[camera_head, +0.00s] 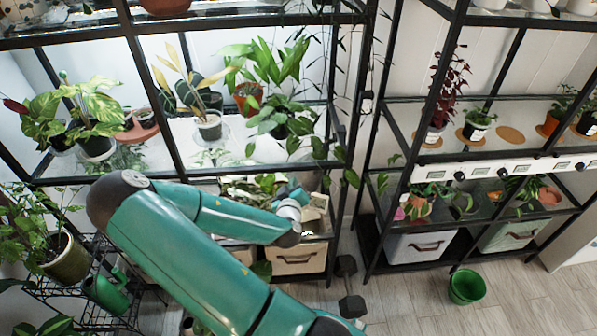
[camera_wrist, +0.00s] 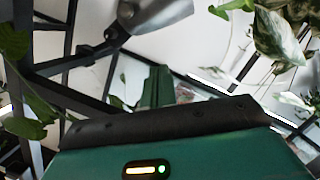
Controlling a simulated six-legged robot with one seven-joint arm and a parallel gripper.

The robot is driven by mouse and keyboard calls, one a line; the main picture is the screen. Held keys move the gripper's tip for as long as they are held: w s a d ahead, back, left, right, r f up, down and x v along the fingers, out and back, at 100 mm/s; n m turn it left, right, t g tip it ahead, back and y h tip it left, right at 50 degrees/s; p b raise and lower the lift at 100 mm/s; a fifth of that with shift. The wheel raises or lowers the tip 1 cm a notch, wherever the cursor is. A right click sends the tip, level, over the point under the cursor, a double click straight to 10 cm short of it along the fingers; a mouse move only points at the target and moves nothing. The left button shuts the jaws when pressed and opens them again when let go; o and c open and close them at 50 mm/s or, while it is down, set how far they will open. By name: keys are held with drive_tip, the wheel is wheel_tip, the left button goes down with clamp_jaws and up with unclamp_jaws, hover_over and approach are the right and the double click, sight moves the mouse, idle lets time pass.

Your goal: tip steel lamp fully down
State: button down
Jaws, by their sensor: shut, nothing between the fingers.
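The steel lamp shows in the wrist view as a grey metal head (camera_wrist: 158,12) at the top edge, cut off by the frame. A dark jointed arm runs from it down to the left. My gripper (camera_wrist: 156,86) is shut and empty, its teal fingers pointing up, below the lamp head and apart from it in the picture. In the head view my gripper (camera_head: 291,194) is small, inside the middle bay of the left shelving unit, partly behind my wrist. I cannot make out the lamp in the head view.
Leafy plants (camera_head: 255,187) crowd the bay left of my gripper. Green leaves (camera_wrist: 28,88) and a variegated plant (camera_wrist: 279,38) flank it in the wrist view. Dark shelf posts (camera_head: 330,85) stand close by. A dumbbell (camera_head: 350,290) and a green pot (camera_head: 466,286) are on the floor.

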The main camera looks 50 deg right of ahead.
sight(302, 175)
drive_tip(key=x, duration=0.3)
drive_tip(key=s+f+x, duration=0.1)
drive_tip(key=x, duration=0.2)
drive_tip(key=f+x, duration=0.1)
drive_tip(key=x, duration=0.2)
drive_tip(key=shift+d, duration=0.6)
drive_tip(key=shift+w+d+f, duration=0.1)
drive_tip(key=shift+d+f, duration=0.2)
drive_tip(key=shift+s+d+f, duration=0.35)
drive_tip(key=shift+s+f, duration=0.1)
drive_tip(key=shift+f, duration=0.25)
drive_tip(key=shift+w+a+r, duration=0.1)
